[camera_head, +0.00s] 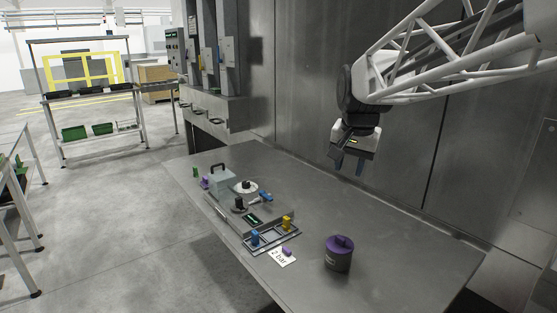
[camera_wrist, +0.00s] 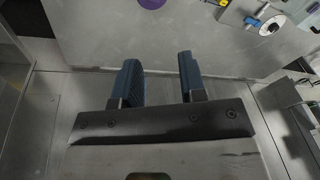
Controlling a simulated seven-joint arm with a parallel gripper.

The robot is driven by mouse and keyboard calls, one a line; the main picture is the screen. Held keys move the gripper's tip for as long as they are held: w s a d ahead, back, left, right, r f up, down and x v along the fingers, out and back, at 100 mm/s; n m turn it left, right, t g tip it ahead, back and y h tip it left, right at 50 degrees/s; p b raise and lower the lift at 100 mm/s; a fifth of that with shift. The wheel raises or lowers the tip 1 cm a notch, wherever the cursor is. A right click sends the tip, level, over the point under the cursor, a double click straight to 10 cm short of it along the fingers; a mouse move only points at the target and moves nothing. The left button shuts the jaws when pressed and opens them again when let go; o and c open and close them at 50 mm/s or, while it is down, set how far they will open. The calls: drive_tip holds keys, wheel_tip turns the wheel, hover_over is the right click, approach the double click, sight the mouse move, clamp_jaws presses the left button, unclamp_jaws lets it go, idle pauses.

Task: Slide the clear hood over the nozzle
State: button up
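The clear hood (camera_head: 221,181), a see-through box with a dark handle on top, stands at the far left end of the fixture plate on the table in the head view. Beside it on the plate are a white disc with a dark knob (camera_head: 245,187), a small black part (camera_head: 239,203) and a blue part (camera_head: 266,197). I cannot tell for certain which of these is the nozzle. My gripper (camera_head: 348,163) hangs above the table's back edge, well right of the hood and apart from everything. In the wrist view my gripper (camera_wrist: 159,72) shows two blue fingers apart with nothing between them.
A purple-lidded dark canister (camera_head: 339,256) stands at the right on the grey table (camera_head: 395,245). A small tray (camera_head: 272,238) holds a blue and a yellow piece. A "2 bar" card (camera_head: 281,258) lies before it. A steel wall (camera_head: 305,90) rises behind; the table's right side is mostly clear.

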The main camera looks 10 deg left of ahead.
drive_tip(key=w+a+r+m, duration=0.1)
drive_tip(key=w+a, duration=0.7)
drive_tip(key=w, duration=0.4)
drive_tip(key=m+y, duration=0.1)
drive_tip(key=m, duration=0.4)
approach(218, 165)
drive_tip(key=shift+w+a+f+g, duration=0.2)
drive_tip(key=shift+w+g, duration=0.2)
drive_tip(key=shift+w, duration=0.15)
drive_tip(key=shift+w+a+f, duration=0.15)
drive_tip(key=shift+w+f, duration=0.05)
drive_tip(key=shift+f, duration=1.05)
drive_tip(key=shift+w+a+f, duration=0.15)
drive_tip(key=shift+a+f, duration=0.05)
drive_tip(key=shift+f, duration=1.1)
drive_tip(key=shift+w+a+f, duration=0.15)
drive_tip(key=shift+w+f, duration=0.05)
drive_tip(key=shift+f, duration=1.05)
clamp_jaws()
